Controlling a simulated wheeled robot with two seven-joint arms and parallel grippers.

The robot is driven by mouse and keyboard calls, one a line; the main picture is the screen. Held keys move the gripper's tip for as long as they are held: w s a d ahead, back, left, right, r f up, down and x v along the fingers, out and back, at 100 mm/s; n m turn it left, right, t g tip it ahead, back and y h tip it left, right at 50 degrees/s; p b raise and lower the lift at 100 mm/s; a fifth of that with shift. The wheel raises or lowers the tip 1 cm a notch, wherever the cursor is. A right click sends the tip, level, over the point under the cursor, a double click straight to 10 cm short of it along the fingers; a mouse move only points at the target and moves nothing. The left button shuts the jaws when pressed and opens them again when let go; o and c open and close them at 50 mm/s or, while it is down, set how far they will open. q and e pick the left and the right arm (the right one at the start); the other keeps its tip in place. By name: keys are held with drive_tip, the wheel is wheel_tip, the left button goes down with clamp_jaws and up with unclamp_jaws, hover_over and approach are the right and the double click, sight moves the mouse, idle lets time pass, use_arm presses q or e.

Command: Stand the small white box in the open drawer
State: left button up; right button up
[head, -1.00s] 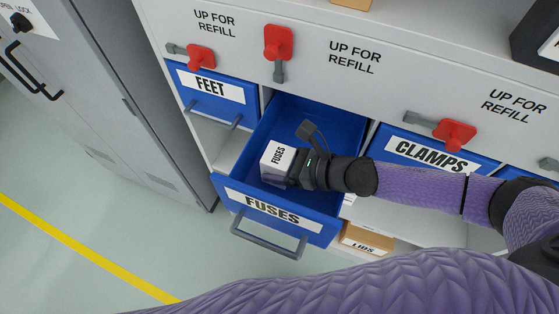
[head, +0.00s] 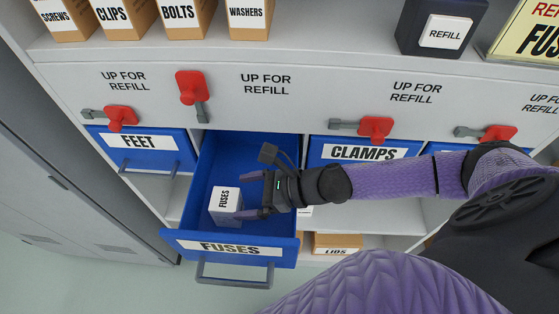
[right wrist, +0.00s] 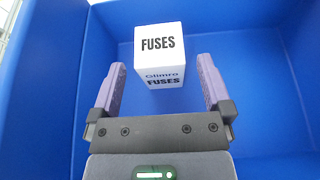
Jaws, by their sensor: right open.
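The small white box (head: 226,205), labelled FUSES, stands upright on the floor of the open blue drawer (head: 222,249), whose front also reads FUSES. It also shows in the right wrist view (right wrist: 159,55), with blue drawer walls around it. My right gripper (head: 254,194) is inside the drawer, just right of the box. Its jaws are open, and in the right wrist view (right wrist: 160,84) the box sits beyond the fingertips with a gap between. My left gripper is not in view.
Closed blue drawers FEET (head: 140,142) and CLAMPS (head: 365,152) flank the open one. Red levers (head: 191,88) sit above the drawers. Labelled boxes such as BOLTS (head: 180,14) and a dark REFILL box (head: 440,28) stand on the shelf above. A LIDS box (head: 338,244) sits below.

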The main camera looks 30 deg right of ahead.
drive_tip(key=v, duration=0.7)
drive_tip(key=shift+b, duration=0.3)
drive_tip(key=shift+s, duration=0.1)
